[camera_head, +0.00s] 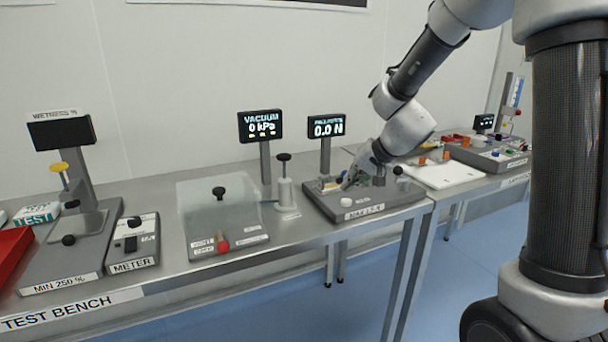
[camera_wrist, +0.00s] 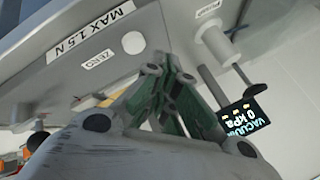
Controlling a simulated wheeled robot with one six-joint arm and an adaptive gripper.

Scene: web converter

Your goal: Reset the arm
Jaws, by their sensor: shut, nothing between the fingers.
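My gripper (camera_head: 352,180) is shut and empty. In the head view it points down and left, low over the grey peel tester base (camera_head: 375,205) on the bench. In the wrist view the fingers of my gripper (camera_wrist: 165,70) meet close to the tester labelled MAX 1.5 N (camera_wrist: 90,35). A white round ZERO button (camera_wrist: 133,42) shows just past the fingertips. I cannot tell whether the fingertips touch the tester. My arm reaches in from the upper right of the head view.
The peel display (camera_head: 327,128) reads 0.0 N and the vacuum display (camera_head: 261,126) reads 0 kPa; both stand behind the bench devices. A pump post (camera_head: 285,185) stands left of the tester. The vacuum chamber (camera_head: 222,205), meter (camera_head: 133,243) and wetness tester (camera_head: 60,262) lie further left.

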